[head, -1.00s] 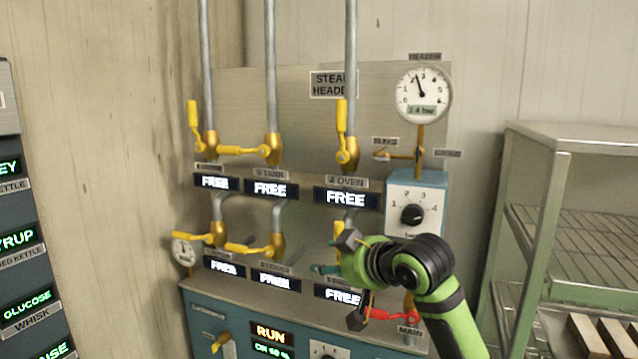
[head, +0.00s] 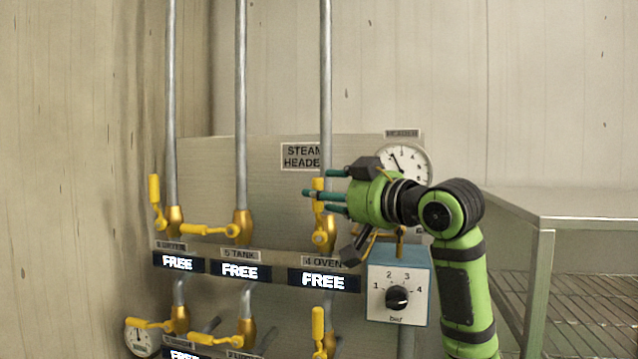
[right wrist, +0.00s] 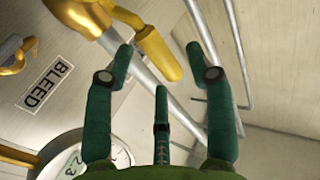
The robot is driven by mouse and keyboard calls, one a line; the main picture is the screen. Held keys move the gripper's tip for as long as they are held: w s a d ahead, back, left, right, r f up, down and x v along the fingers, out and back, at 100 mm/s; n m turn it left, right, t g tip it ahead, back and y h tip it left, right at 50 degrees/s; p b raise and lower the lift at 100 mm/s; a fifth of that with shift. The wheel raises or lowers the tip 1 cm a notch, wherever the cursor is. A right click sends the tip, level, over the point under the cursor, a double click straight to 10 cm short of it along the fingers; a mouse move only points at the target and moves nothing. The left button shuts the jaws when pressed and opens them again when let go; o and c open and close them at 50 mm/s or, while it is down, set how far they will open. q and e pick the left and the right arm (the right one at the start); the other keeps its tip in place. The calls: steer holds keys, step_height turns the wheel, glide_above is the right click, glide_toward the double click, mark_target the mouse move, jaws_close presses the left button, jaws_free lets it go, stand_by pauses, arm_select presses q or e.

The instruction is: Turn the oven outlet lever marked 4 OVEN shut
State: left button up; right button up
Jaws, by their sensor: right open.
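The yellow lever (head: 318,190) above the 4 OVEN label (head: 322,262) stands upright, in line with its pipe, on a brass valve (head: 326,226). The display under that label reads FREE. My right gripper (head: 322,190) is open at this lever, coming from the right; its green fingers partly cover the lever. In the right wrist view, the yellow lever (right wrist: 158,50) shows between the spread fingertips (right wrist: 158,62). I cannot tell whether they touch it. My left gripper is not in view.
The 5 TANK lever (head: 208,230) lies level; the leftmost upper lever (head: 154,190) stands upright. A lower row of yellow levers (head: 318,330) sits below. A pressure gauge (head: 408,160) and a blue dial box (head: 398,290) are near my arm. A metal rack (head: 590,230) stands right.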

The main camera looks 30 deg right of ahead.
steer(key=shift+w+a+p, duration=0.2)
steer(key=shift+w+p, duration=0.15)
steer(key=shift+w, duration=1)
steer(key=shift+f, duration=0.1)
jaws_close()
